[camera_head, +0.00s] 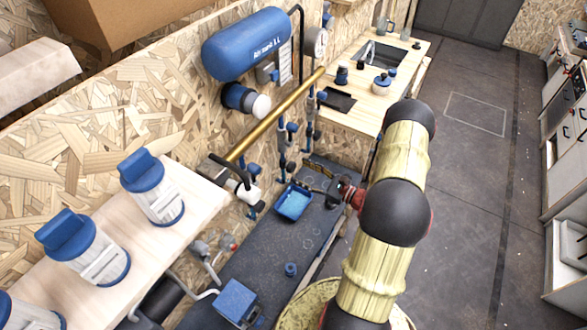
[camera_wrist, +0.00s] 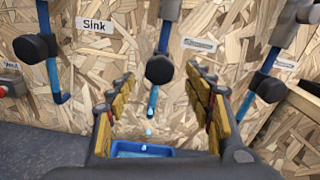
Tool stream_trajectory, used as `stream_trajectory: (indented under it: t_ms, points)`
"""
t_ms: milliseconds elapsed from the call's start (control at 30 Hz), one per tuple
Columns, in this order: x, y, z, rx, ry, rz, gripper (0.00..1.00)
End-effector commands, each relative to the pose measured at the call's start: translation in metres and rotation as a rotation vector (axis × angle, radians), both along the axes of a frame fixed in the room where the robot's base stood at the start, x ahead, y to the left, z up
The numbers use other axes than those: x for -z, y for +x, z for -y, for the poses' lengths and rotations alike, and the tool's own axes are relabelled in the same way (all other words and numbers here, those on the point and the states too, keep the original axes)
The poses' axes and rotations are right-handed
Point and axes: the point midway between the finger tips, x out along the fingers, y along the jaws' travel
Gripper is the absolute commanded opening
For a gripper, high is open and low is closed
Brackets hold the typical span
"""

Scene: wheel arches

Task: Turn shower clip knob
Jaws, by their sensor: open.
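Three blue pipes with black knobs run down the wooden wall in the wrist view. The left knob (camera_wrist: 36,47) is beside a label reading "Sink". The middle knob (camera_wrist: 160,69) has a label to its right that is too blurred to read. The right knob (camera_wrist: 268,87) also has an unreadable label, so I cannot tell which is the shower one. My gripper (camera_wrist: 163,82) is open and empty, with the middle knob in view between its fingers, apparently beyond them. In the head view my gripper (camera_head: 342,192) is low before the wall, partly hidden by my arm.
Water drops (camera_wrist: 150,132) fall below the middle pipe towards a blue tray (camera_head: 293,202) on the dark floor panel. A brass pipe (camera_head: 275,114) runs along the wall above. A blue box (camera_head: 237,302) stands nearer. Open floor (camera_head: 465,190) lies to the right.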

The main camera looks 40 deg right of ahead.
Motion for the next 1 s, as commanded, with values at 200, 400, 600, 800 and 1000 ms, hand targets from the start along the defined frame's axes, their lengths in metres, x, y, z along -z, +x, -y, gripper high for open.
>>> stream_trajectory:
  t_ms: [200, 400, 600, 800, 1000]
  points:
    - [0.0, 0.029, -0.011, -0.003, -0.001, 0.001, 0.52]
    - [0.0, 0.04, -0.015, -0.002, -0.001, 0.0, 0.52]
    - [0.0, 0.041, -0.015, -0.001, 0.0, 0.0, 0.52]
    - [0.0, 0.041, -0.015, -0.001, 0.0, 0.0, 0.44]
    - [0.0, 0.041, -0.015, -0.001, 0.0, 0.0, 0.32]
